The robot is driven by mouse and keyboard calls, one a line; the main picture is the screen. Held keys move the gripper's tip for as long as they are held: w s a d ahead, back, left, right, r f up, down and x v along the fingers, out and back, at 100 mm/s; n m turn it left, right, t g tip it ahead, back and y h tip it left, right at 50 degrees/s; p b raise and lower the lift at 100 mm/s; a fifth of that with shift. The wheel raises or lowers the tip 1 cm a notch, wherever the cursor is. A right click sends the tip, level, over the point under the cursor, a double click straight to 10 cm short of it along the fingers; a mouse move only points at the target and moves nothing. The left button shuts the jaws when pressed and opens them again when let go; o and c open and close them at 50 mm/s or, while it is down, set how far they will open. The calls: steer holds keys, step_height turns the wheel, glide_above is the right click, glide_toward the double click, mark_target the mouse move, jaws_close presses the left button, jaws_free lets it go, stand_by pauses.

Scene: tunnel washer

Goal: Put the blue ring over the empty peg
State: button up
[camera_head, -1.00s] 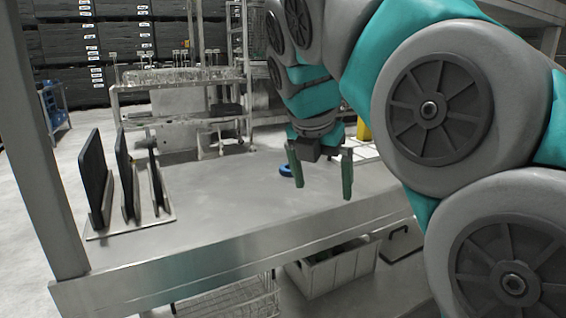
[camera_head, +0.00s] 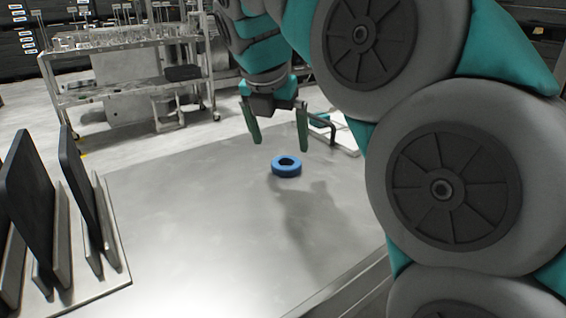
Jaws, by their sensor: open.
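The blue ring (camera_head: 287,171) lies flat on the metal table (camera_head: 190,222), its dark hole facing up. My gripper (camera_head: 281,146) is open and points down. Its two green fingers are apart with nothing between them. The fingertips appear just above and behind the ring in the picture, and I see no contact with it. I cannot make out an empty peg; my arm covers the right part of the table.
A rack (camera_head: 117,270) with upright dark plates stands at the table's left. A dark bent bar (camera_head: 326,122) shows behind my gripper, partly hidden. A metal trolley (camera_head: 120,87) stands beyond the table. The table's middle is clear.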

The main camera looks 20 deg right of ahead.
mark_target(283, 158)
steer(key=shift+s+x, duration=0.15)
steer(key=shift+x, duration=1.35)
steer(key=shift+s+x, duration=0.15)
steer(key=shift+x, duration=1.35)
steer(key=shift+a+f, duration=0.1)
steer(key=shift+c, duration=0.2)
steer(key=c, duration=1.4)
steer(key=shift+o, duration=0.2)
